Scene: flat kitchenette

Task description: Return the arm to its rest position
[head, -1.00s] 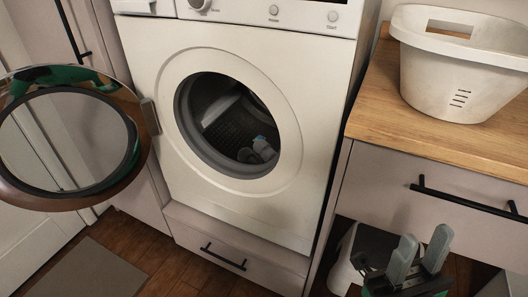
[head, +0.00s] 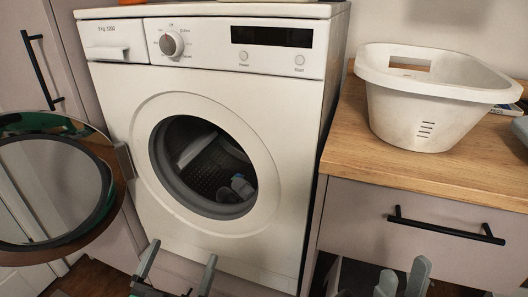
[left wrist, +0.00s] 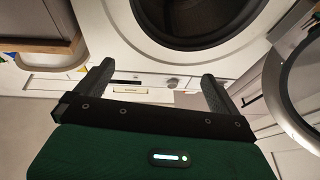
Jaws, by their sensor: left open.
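My left gripper (head: 183,252) is open and empty at the bottom of the head view, in front of the lower part of the white washing machine (head: 285,90). In the left wrist view its two fingers stand wide apart (left wrist: 156,80) with nothing between them, and the machine's round opening (left wrist: 225,45) lies beyond. My right gripper (head: 404,270) shows at the bottom right of the head view, below the counter drawer. Its two fingers are apart with nothing seen between them. Most of both arms is out of view.
The washer's round door (head: 112,188) stands open at the left. A small grey-blue item (head: 242,186) lies in the drum. A white basket (head: 415,118) sits on the wooden counter (head: 345,150) at the right. A drawer handle (head: 445,229) sticks out below it.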

